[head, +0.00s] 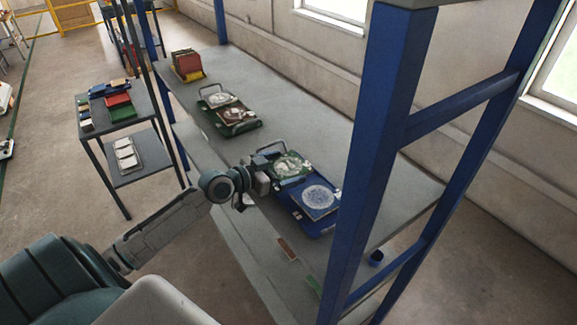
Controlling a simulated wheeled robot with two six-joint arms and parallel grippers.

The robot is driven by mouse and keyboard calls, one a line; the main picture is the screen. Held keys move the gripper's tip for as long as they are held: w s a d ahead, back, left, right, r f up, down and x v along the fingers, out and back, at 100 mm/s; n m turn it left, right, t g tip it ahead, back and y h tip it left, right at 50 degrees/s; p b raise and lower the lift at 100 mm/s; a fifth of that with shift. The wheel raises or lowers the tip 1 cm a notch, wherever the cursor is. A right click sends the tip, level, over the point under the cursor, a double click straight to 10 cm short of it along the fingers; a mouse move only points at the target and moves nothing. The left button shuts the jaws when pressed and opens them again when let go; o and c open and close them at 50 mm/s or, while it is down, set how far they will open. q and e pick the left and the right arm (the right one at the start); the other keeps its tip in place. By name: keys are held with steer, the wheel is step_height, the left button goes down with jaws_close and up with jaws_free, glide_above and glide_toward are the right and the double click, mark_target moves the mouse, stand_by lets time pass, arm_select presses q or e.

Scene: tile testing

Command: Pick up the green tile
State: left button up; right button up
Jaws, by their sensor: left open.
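A green tile (294,161) with a pale round patch lies at the far end of a blue tray (322,232) on the shelf. My left gripper (272,170) is open, just left of this tile and close to it. I cannot tell whether it touches the tile; the gripper body hides part of the near side. A blue tile (319,197) with a speckled disc lies nearer on the same tray. My right gripper is out of view.
A dark green tray (247,126) with light and brown tiles stands farther back, and a stack of reddish tiles (186,63) beyond it. A blue post (372,150) rises right of the blue tray. A side cart (139,104) holds coloured tiles.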

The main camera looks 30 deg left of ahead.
mark_target(283, 168)
arm_select(q)
steer(key=c, duration=0.8)
steer(key=shift+r, duration=0.15)
step_height(283, 168, up, 10)
steer(key=shift+f+b, duration=0.1)
steer(key=shift+b, duration=0.5)
